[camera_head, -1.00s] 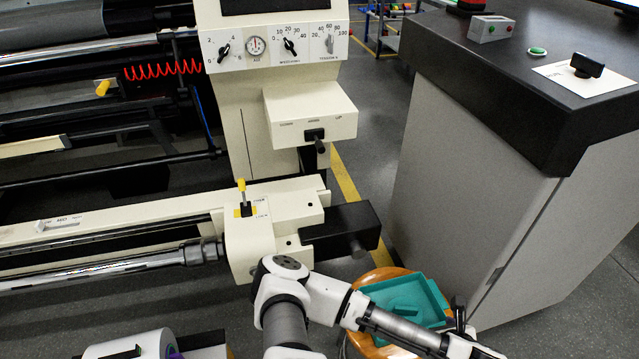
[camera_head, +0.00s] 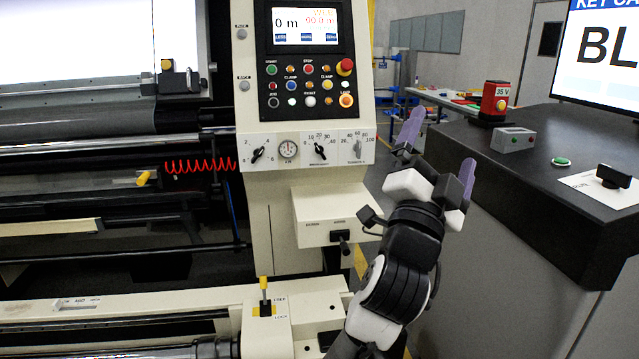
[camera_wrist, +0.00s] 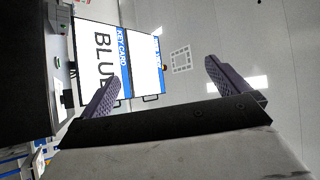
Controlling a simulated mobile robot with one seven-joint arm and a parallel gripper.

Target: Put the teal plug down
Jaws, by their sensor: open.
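My gripper (camera_head: 442,138) is raised in front of the machine and the dark-topped cabinet, its two purple fingers pointing up. The fingers are wide apart with nothing between them. The wrist view also shows my gripper (camera_wrist: 161,72) open and empty, with ceiling and a screen beyond it. The teal plug does not show in either view now. The teal tray on a round wooden stool, seen in the head view a second ago, is also out of view.
The cream machine has a control panel (camera_head: 309,88), dial strip (camera_head: 306,150) and a yellow-tipped lever (camera_head: 264,290). The dark cabinet top (camera_head: 540,165) at right carries a red-topped device (camera_head: 496,99), a grey button box (camera_head: 514,139) and a black knob (camera_head: 613,176). A key-card screen (camera_head: 598,50) stands behind.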

